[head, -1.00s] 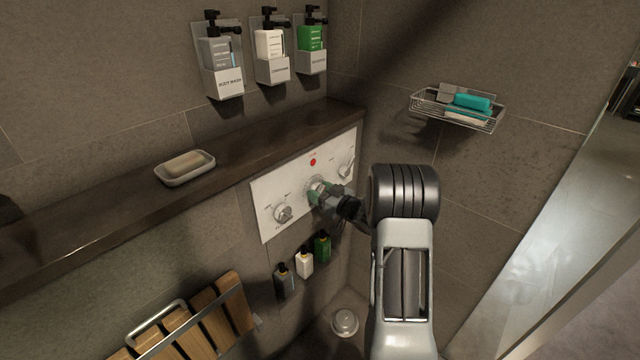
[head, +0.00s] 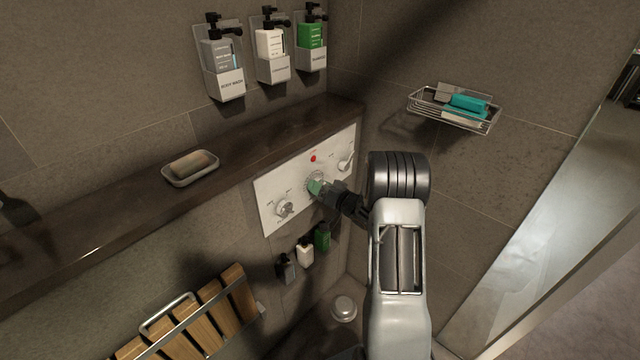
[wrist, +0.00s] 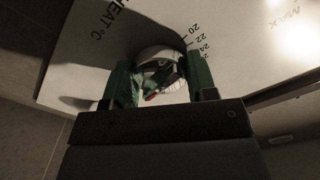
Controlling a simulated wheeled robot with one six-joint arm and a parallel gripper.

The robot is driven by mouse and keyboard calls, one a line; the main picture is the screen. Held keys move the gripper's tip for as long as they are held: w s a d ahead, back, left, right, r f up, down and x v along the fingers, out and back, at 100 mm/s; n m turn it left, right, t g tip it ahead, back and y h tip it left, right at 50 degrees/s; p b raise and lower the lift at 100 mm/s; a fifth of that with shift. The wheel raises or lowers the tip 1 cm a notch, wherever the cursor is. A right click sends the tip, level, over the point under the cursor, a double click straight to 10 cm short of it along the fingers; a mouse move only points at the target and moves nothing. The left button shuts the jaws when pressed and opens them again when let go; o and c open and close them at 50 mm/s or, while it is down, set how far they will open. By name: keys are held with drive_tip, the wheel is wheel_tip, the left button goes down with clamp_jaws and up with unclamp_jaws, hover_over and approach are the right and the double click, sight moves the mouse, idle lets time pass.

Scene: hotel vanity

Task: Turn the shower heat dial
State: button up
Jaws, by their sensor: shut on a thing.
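A white control panel (head: 296,178) is on the wall under the dark ledge. Its middle dial is the round metallic heat dial (wrist: 160,58), with "HEAT °C" and the numbers 20, 22 and 24 beside it in the wrist view. My gripper (head: 317,187) is at this dial, with one green fingertip plain in the head view. In the wrist view my gripper (wrist: 160,80) has its green fingers on either side of the dial, shut on it. The fingers and shadow hide part of the dial, and its exact setting cannot be read.
A left knob (head: 285,208) and an upper right lever knob (head: 346,162) flank the dial. The dark ledge (head: 110,215) with a soap dish (head: 190,181) runs above. Small bottles (head: 304,252) stand below the panel. A wire basket (head: 480,122) hangs on the right wall.

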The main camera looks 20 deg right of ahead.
idle(0.4)
drive_tip(key=o, duration=0.9)
drive_tip(key=shift+o, duration=0.2)
drive_tip(key=v, duration=1.3)
drive_tip(key=shift+s, duration=0.4)
drive_tip(key=shift+d, duration=0.15)
